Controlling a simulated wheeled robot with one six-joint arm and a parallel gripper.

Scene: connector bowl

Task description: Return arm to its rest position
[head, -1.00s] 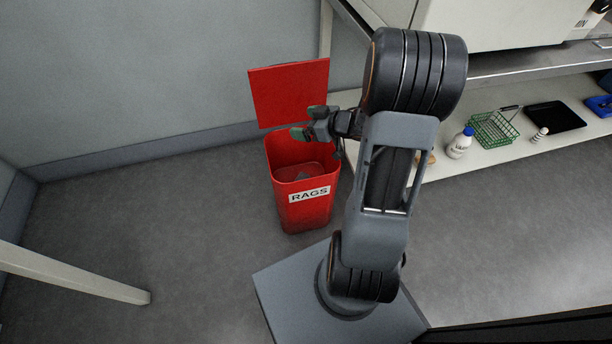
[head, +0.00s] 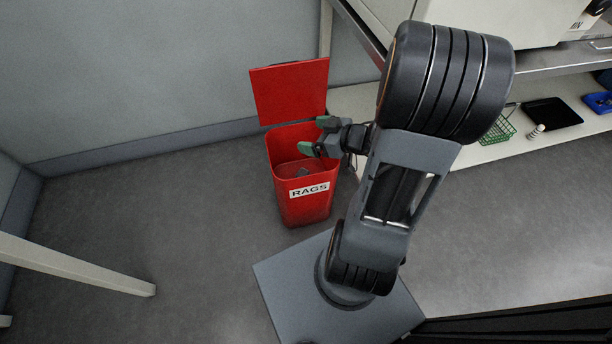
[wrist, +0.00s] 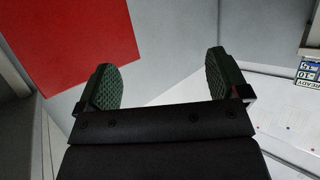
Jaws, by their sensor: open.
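My gripper (head: 316,136) is open and empty in the head view, with green pads on its two fingers. It is at the right side of the red bin's opening, in front of the raised lid. In the wrist view my gripper (wrist: 160,85) shows both green pads wide apart with nothing between them. My arm bends over from the base and hides part of the shelf behind it.
The red bin (head: 305,207) labelled RAGS stands on the floor, its red lid (head: 290,90) up, with something grey inside. A shelf at right holds a green basket (head: 497,128), a black tray (head: 552,112) and a blue tray (head: 600,102).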

